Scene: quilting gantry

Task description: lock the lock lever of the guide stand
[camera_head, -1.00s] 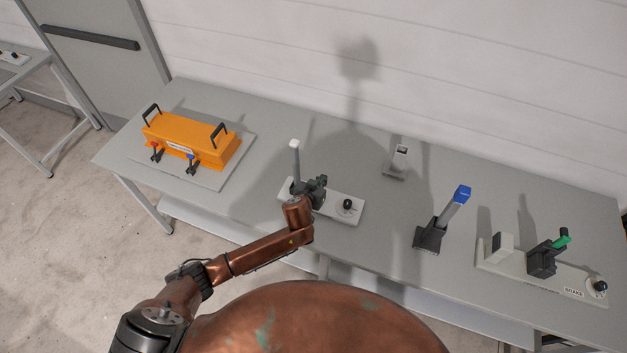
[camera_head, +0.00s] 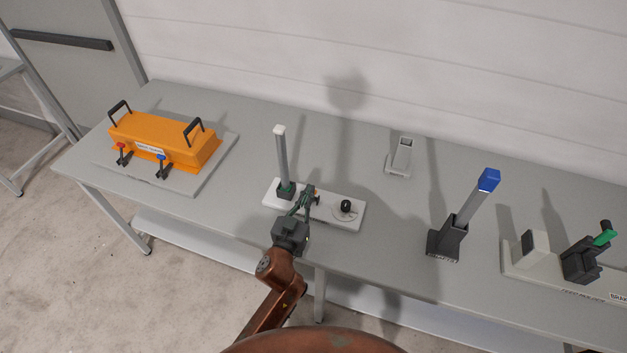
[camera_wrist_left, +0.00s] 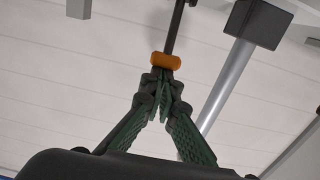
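The guide stand has a white base plate (camera_head: 347,223), an upright grey post (camera_head: 282,158) with a white top, and a black knob (camera_head: 346,206). A dark lever with an orange end (camera_wrist_left: 165,62) shows in the left wrist view, near the stand's post (camera_wrist_left: 222,95). My left gripper (camera_head: 308,192) is over the front of the stand, between post and knob. Its green-padded fingers (camera_wrist_left: 163,82) converge and look shut, with their tips right at the orange end. I cannot tell whether they pinch it or only touch it. My right gripper is not in view.
An orange box (camera_head: 160,140) with black handles stands at the left. A small grey holder (camera_head: 401,155) stands behind, right of the guide stand. A blue-topped post (camera_head: 470,207) and a green-handled unit (camera_head: 583,260) stand at the right. Bare table lies between them.

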